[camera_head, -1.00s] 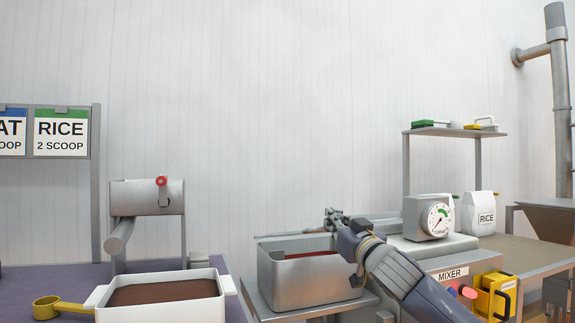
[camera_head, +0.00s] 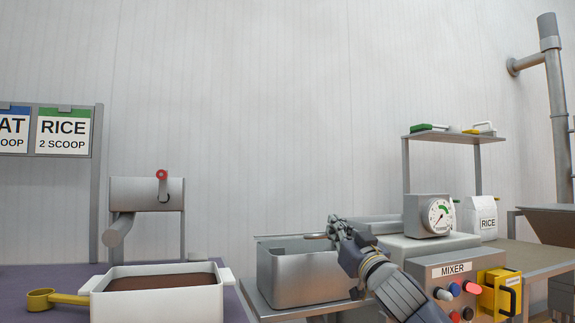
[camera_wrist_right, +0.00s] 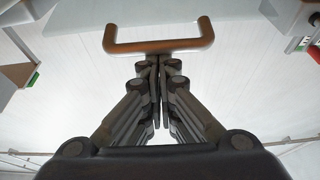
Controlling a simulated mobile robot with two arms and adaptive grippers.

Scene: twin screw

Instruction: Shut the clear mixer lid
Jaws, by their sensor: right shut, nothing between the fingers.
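The mixer's open metal trough (camera_head: 300,280) stands right of centre in the head view. A thin lid edge (camera_head: 280,236) runs along its top; the clear panel is hard to make out and its angle cannot be told. My right gripper (camera_head: 336,226) is over the trough's right end. In the right wrist view a brown U-shaped handle (camera_wrist_right: 158,46) crosses just beyond the gripper's fingertips (camera_wrist_right: 158,64), joined to a pale panel (camera_wrist_right: 85,14). The fingers are shut and empty, close to the bar; contact cannot be told. My left gripper is out of view.
The mixer's dial (camera_head: 438,215) and control buttons (camera_head: 455,295) are right of the trough, with a yellow box (camera_head: 498,293) beside them. A white tray of brown material (camera_head: 160,304) and yellow scoop (camera_head: 42,298) are at left. A shelf (camera_head: 455,137) stands behind.

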